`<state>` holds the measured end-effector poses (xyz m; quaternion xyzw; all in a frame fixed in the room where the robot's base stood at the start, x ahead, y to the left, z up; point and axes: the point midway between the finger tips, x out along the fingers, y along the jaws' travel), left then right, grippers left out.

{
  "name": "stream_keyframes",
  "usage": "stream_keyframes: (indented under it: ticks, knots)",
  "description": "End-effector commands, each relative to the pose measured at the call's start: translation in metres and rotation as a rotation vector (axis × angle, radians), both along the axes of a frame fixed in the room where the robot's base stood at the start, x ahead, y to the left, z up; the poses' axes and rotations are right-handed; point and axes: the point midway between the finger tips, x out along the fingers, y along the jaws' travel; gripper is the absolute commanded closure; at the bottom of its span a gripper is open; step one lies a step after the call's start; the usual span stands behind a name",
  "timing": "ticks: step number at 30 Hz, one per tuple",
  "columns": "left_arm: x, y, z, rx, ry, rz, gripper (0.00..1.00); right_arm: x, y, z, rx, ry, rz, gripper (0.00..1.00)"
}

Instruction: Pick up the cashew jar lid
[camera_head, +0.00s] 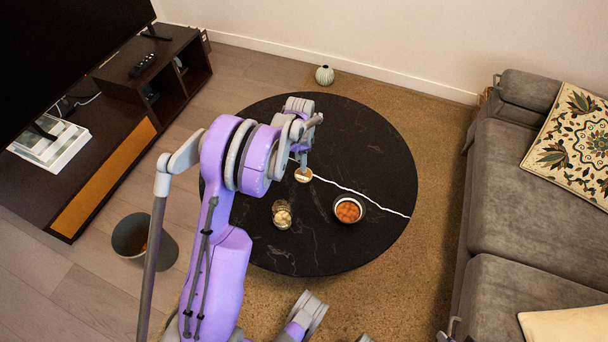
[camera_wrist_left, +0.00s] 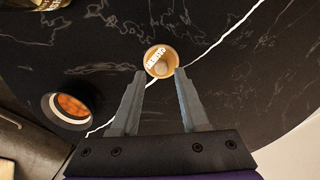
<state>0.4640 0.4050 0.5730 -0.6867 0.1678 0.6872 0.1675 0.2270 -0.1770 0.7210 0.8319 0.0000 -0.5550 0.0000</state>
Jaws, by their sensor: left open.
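The cashew jar lid (camera_head: 303,175) is a small round tan disc with white lettering on the black round table (camera_head: 380,165). In the left wrist view the lid (camera_wrist_left: 161,61) lies just beyond and between the fingertips. My left gripper (camera_wrist_left: 160,72) is open, with one finger on each side of the near edge of the lid. In the head view the left gripper (camera_head: 302,163) is over the table at the lid, partly hidden by its own wrist. The glass jar of cashews (camera_head: 282,214) stands open nearby.
A bowl of orange food (camera_head: 348,210) stands on the table to the right of the jar. A grey sofa (camera_head: 500,180) is at the right, a TV stand (camera_head: 110,110) at the left. A bin (camera_head: 130,236) and a ribbed vase (camera_head: 324,75) stand on the floor.

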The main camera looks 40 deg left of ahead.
Motion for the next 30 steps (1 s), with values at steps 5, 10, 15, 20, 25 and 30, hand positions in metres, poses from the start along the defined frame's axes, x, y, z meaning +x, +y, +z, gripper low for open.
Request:
stream_keyframes:
  ticks: [5,10,15,20,25,30]
  knots:
    - [0.001,-0.001,-0.019,0.0,0.0,0.0,0.55,0.001,0.0,-0.006,0.0,0.002,0.0,0.66]
    - [0.006,-0.003,-0.037,0.0,0.0,-0.001,0.55,0.001,0.0,-0.013,0.0,0.004,0.0,0.66]
    - [0.009,-0.003,-0.062,0.0,0.0,0.0,0.55,0.002,0.0,-0.022,0.0,0.007,0.0,0.66]
    - [0.009,-0.003,-0.068,0.0,-0.001,0.0,0.55,0.002,0.0,-0.022,0.0,0.007,0.0,0.66]
    - [0.009,-0.003,-0.067,0.0,-0.001,0.0,0.64,0.002,0.0,-0.022,0.0,0.007,0.0,0.66]
    - [0.009,-0.003,-0.067,0.0,-0.001,0.001,0.95,0.002,0.0,-0.022,0.0,0.007,0.0,0.66]
